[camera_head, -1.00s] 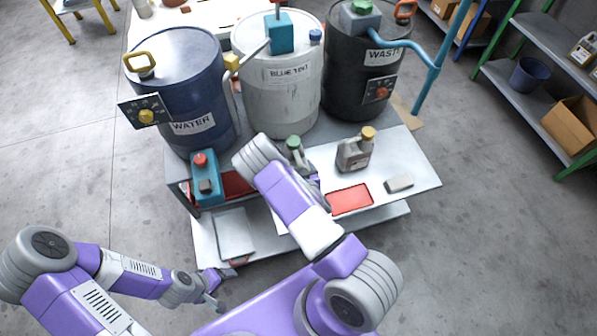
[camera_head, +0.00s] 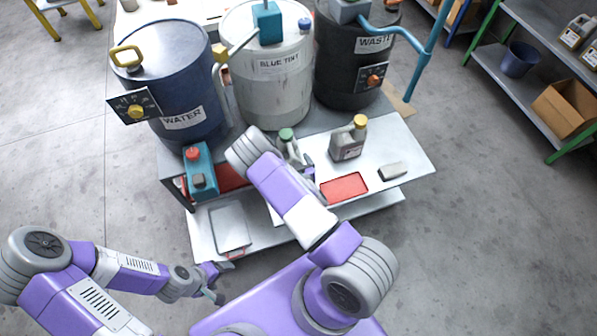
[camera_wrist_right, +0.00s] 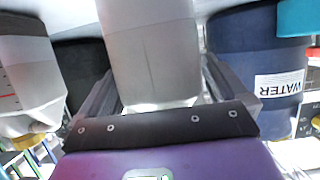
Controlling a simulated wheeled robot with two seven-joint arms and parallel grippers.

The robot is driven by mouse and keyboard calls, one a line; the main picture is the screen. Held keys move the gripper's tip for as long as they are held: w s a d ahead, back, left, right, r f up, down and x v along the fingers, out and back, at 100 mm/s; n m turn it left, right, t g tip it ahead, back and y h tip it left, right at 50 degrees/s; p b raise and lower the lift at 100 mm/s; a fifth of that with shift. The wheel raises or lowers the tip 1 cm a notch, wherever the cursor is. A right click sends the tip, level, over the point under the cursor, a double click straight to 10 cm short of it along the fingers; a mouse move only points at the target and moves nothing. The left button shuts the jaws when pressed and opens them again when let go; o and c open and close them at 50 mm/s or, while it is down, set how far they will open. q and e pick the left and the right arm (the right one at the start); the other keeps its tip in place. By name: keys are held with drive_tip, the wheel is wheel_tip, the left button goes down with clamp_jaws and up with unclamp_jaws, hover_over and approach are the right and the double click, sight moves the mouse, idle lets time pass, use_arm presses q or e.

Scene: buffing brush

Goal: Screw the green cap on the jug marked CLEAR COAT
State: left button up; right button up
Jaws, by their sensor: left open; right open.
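A pale jug (camera_head: 291,150) with a green cap (camera_head: 286,134) on its top stands on the workbench, partly hidden behind my right arm. I cannot read a label on it. My right gripper (camera_head: 308,168) is beside this jug, mostly hidden by my arm. In the right wrist view, which is upside down, the open fingers stand on either side of the pale jug body (camera_wrist_right: 150,55). Whether they touch it I cannot tell. My left gripper (camera_head: 215,284) is open and empty, low at the left, in front of the bench.
A grey jug with a yellow cap (camera_head: 348,140) stands right of the green-capped one. A red tray (camera_head: 344,187) and a grey block (camera_head: 392,171) lie in front. WATER (camera_head: 170,75), BLUE TINT (camera_head: 270,85) and WASTE (camera_head: 355,60) drums stand behind. A teal device (camera_head: 200,170) is left.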

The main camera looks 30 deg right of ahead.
drive_tip(key=p+v, duration=0.2)
drive_tip(key=v, duration=0.8)
drive_tip(key=shift+s+r, duration=0.15)
drive_tip(key=shift+s, duration=0.2)
drive_tip(key=shift+a, duration=0.1)
drive_tip(key=s+a+f+m+g+y, duration=0.2)
drive_tip(key=s+a+f+g, duration=0.35)
drive_tip(key=f+g, duration=0.2)
drive_tip(key=s+a+r+n+g+y, duration=0.1)
drive_tip(key=s+a+g+y, duration=0.1)
drive_tip(key=a, duration=0.4)
drive_tip(key=s+a+r+n+g+y, duration=0.1)
drive_tip(key=s+a+r+g+y, duration=0.1)
drive_tip(key=a, duration=0.4)
drive_tip(key=shift+s+r+g+y, duration=0.25)
drive_tip(key=shift+s+g+y, duration=0.05)
drive_tip(key=shift+g+y, duration=0.3)
